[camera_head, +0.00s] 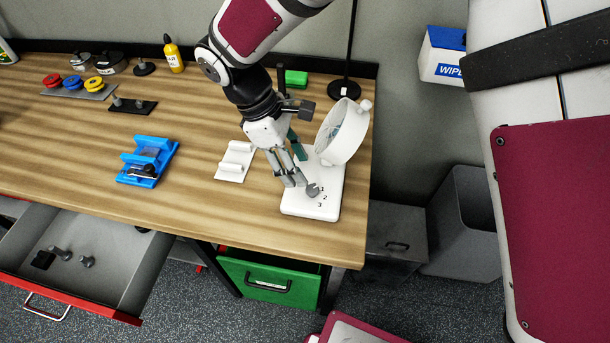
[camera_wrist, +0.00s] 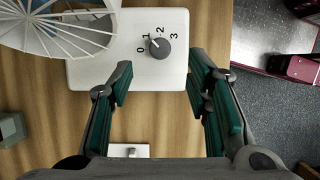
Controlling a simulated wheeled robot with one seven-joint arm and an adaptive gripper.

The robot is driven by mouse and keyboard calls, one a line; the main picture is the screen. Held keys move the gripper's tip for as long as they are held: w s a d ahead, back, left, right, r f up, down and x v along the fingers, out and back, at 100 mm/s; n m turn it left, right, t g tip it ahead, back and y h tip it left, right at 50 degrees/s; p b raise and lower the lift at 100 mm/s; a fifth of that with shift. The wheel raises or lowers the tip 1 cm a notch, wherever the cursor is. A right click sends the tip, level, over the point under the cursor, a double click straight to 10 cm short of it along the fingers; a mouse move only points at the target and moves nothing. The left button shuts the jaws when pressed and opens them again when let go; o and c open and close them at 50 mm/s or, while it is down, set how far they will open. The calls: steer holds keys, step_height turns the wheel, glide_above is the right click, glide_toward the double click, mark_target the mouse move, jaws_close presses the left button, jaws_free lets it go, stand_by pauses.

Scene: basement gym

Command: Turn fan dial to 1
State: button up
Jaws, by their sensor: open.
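The white fan (camera_head: 342,132) stands at the right end of the wooden bench on a white base (camera_head: 300,209). The grey dial (camera_head: 313,190) sits on the base beside the printed numbers. In the wrist view, the dial (camera_wrist: 160,49) has 0, 1, 2 and 3 around it. Its light mark points up-left, seemingly near 1. My gripper (camera_wrist: 160,79) is open and empty, its green-padded fingers spread to either side below the dial in the picture. In the head view, my gripper (camera_head: 294,166) is just above the base, close to the dial. I cannot tell its exact height.
A white holder (camera_head: 236,162) and a blue fixture (camera_head: 148,160) lie left of the fan. The fan cage (camera_wrist: 60,25) is close to my left finger in the wrist view. An open drawer (camera_head: 110,270) juts out at the front left. The bench's right edge is near the base.

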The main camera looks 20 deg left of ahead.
steer(key=v, duration=0.5)
steer(key=shift+r, duration=0.15)
steer(key=w+d+r+m+y, duration=0.1)
steer(key=w+d+r+m, duration=0.1)
steer(key=d+r+m, duration=0.65)
steer(key=w+d+r+m+y, duration=0.15)
steer(key=d+r, duration=0.35)
steer(key=d, duration=0.9)
steer(key=s+d+r+m+t+y, duration=0.1)
steer(key=s+d+m, duration=0.4)
steer(key=d, duration=0.3)
steer(key=s+d+r+m+t, duration=0.1)
steer(key=s+d+m+t, duration=0.1)
steer(key=s+d+m, duration=0.2)
steer(key=s+d, duration=0.2)
steer(key=d, duration=0.2)
steer(key=shift+d+m+t+y, duration=0.3)
steer(key=shift+d+m+y, duration=0.05)
steer(key=shift+d+m, duration=0.05)
steer(key=shift+s+d+f+m, duration=0.3)
steer(key=shift+s+m, duration=0.1)
steer(key=shift+s, duration=0.25)
steer(key=shift+c, duration=0.4)
